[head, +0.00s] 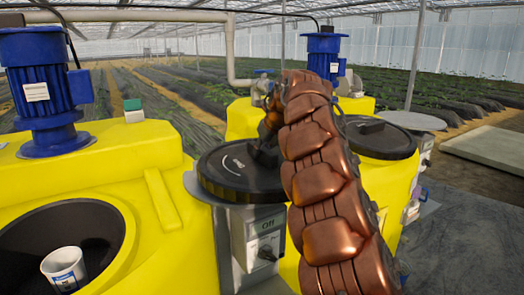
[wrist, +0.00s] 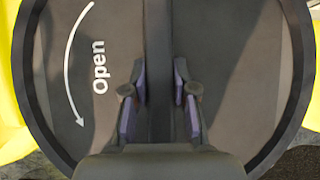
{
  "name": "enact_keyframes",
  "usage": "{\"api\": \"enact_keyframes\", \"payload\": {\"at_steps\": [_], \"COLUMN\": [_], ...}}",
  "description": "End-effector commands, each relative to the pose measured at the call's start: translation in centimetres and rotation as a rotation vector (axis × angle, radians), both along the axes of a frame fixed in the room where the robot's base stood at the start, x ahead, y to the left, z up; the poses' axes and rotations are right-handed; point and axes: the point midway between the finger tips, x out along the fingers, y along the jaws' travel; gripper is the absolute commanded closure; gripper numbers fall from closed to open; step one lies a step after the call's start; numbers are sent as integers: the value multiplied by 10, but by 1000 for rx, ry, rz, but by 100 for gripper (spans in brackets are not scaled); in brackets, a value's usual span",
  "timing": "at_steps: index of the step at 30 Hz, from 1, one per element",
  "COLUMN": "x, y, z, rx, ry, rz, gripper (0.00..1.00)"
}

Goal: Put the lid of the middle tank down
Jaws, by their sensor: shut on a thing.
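My gripper (head: 266,150) is shut on the raised bar of a round black lid (head: 225,178). In the wrist view, the two fingers (wrist: 160,105) stand on either side of the bar, and the lid (wrist: 225,60) shows a white "Open" arrow. The lid is level over a grey plate (head: 202,190) beside the near-left yellow tank (head: 165,240); I cannot tell whether it touches the plate. That tank's round black opening (head: 100,225) is uncovered. My arm hides part of the lid and the tank behind.
A white cup (head: 65,268) shows in the opening. A blue motor (head: 45,85) stands on the near tank. A grey switch box (head: 258,240) marked "Off" is below the lid. Another black lid (head: 385,140) sits on the right yellow tank (head: 385,185), beside an empty grey plate (head: 412,120).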

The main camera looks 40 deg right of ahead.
Motion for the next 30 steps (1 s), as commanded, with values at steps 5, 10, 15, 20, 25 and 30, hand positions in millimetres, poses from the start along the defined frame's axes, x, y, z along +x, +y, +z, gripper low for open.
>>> {"api": "enact_keyframes", "payload": {"at_steps": [5, 10, 15, 20, 25, 30], "x": [0, 0, 0, 0, -7, -23], "y": [0, 0, 0, 0, 0, 1], "z": [0, -1, -1, 0, 10, 34], "rx": [-2, -1, 0, 0, 1, -4], "ry": [-2, -1, 0, 0, 0, -3], "rz": [0, -1, 0, 0, 1, 1], "gripper": [67, 49, 48, 48, 48, 48]}}
